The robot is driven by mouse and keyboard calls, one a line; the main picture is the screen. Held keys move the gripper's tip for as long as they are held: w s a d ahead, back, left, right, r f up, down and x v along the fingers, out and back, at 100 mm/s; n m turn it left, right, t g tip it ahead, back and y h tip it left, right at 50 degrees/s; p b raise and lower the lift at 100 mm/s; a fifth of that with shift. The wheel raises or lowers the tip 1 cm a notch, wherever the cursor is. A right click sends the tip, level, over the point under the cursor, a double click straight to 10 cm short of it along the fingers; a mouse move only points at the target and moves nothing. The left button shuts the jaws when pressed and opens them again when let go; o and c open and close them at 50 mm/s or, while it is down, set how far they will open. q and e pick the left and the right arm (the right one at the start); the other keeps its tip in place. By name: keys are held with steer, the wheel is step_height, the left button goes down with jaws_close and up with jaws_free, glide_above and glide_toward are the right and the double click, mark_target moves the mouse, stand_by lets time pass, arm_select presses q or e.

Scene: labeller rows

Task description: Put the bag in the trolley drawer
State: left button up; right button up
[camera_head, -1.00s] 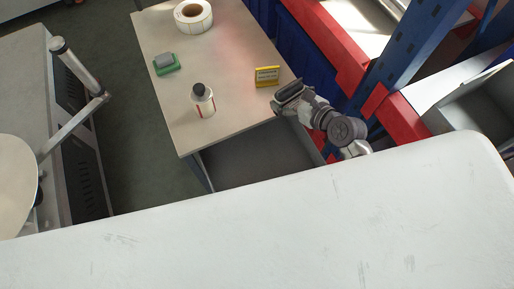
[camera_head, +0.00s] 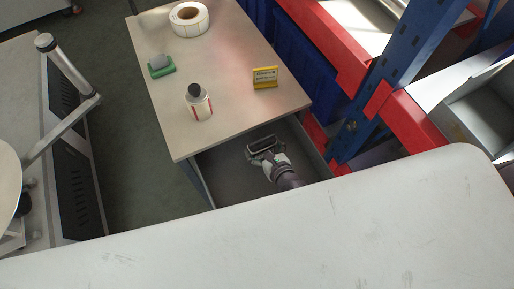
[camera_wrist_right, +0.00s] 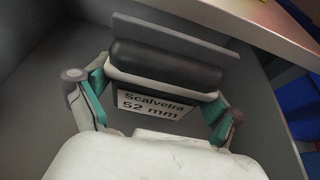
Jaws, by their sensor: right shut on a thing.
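The trolley (camera_head: 225,85) has a pale top, and its grey drawer (camera_head: 222,178) is open below the near edge. My right gripper (camera_head: 264,148) is over or within the drawer opening. I cannot tell whether the bag touches the drawer floor. My left gripper is not in view.
A label roll (camera_head: 189,18), a green-based item (camera_head: 161,66), a bottle (camera_head: 198,103) and a yellow sign (camera_head: 265,78) stand on the trolley top. A blue and red rack (camera_head: 385,70) is close on the right. A pale scuffed surface (camera_head: 270,240) fills the foreground.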

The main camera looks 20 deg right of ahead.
steer(key=shift+w+f, duration=0.1)
steer(key=shift+f, duration=0.65)
steer(key=shift+w+a+b, duration=0.1)
steer(key=shift+w+b, duration=0.25)
steer(key=shift+w, duration=0.05)
steer(key=w, duration=0.2)
steer(key=shift+w+a+b, duration=0.3)
steer(key=shift+w+b, duration=0.05)
steer(key=shift+w+f+b, duration=0.25)
steer(key=shift+f+b, duration=0.4)
steer(key=shift+f, duration=0.05)
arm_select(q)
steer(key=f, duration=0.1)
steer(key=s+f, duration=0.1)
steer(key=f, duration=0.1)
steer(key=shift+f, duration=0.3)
arm_select(e)
steer(key=shift+r, duration=0.1)
steer(key=shift+s+r, duration=0.1)
steer(key=o, duration=1)
steer(key=shift+f, duration=0.2)
